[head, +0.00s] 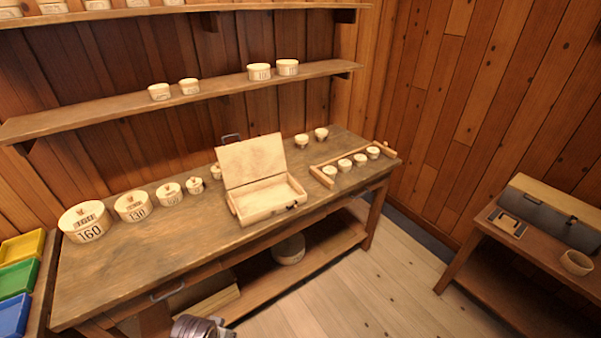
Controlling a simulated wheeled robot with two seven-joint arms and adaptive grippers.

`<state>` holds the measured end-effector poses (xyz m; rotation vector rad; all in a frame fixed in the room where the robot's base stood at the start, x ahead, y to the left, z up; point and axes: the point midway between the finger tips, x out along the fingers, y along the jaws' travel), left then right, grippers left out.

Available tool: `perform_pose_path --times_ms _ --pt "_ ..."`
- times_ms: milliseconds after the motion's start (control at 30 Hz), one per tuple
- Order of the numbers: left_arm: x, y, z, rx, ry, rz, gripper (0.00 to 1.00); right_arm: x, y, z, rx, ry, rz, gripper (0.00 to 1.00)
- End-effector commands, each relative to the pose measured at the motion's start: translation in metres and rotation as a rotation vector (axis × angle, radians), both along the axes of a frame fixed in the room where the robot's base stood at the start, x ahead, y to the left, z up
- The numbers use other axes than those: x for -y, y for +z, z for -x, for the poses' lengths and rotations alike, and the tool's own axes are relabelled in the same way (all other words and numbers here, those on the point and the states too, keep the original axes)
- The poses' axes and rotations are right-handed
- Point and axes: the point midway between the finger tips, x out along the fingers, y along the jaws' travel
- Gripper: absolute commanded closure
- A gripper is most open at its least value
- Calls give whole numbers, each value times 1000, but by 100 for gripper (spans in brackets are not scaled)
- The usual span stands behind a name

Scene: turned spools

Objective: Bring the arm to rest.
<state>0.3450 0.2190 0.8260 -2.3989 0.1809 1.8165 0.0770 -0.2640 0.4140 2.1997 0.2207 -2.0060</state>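A grey metal part of one of my arms shows at the bottom edge, in front of the workbench. It looks like a link or joint, and no fingers show on it. Neither gripper can be made out in the head view. The wooden workbench (130,268) carries a row of cream round tubs at its left, the largest marked 160 (84,222), then one marked 130 (133,206) and smaller ones. A pale wooden box (262,205) stands mid-bench with its lid up and looks empty.
Wall shelves (120,109) hold more tubs. Coloured bins (18,278) are at far left, a side table (475,235) at right. Floor between is clear.

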Motion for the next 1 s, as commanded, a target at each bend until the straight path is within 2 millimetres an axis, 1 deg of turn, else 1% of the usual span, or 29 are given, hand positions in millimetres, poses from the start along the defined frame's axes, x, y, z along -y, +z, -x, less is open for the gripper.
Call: perform_pose_path --times_ms 33,100,367,500,567,767,1000 --pt "0 -15 0 -7 -1 -1 70 0 -1 0 0 0 0 63" --pt "0 -34 0 -13 -2 -1 70 0 -1 0 0 0 0 63" --pt "0 -104 8 -35 -5 -3 70 0 -3 0 0 0 0 63" --pt "-1 -141 16 -47 -7 -3 70 0 -4 0 0 0 0 63" --pt "-1 -156 20 -52 -8 -3 70 0 -5 0 0 0 0 63" --pt "-4 -205 38 -70 -11 -5 70 0 -6 0 0 0 0 63" --pt "-7 -260 65 -90 -16 -8 70 0 -8 0 0 0 0 63"
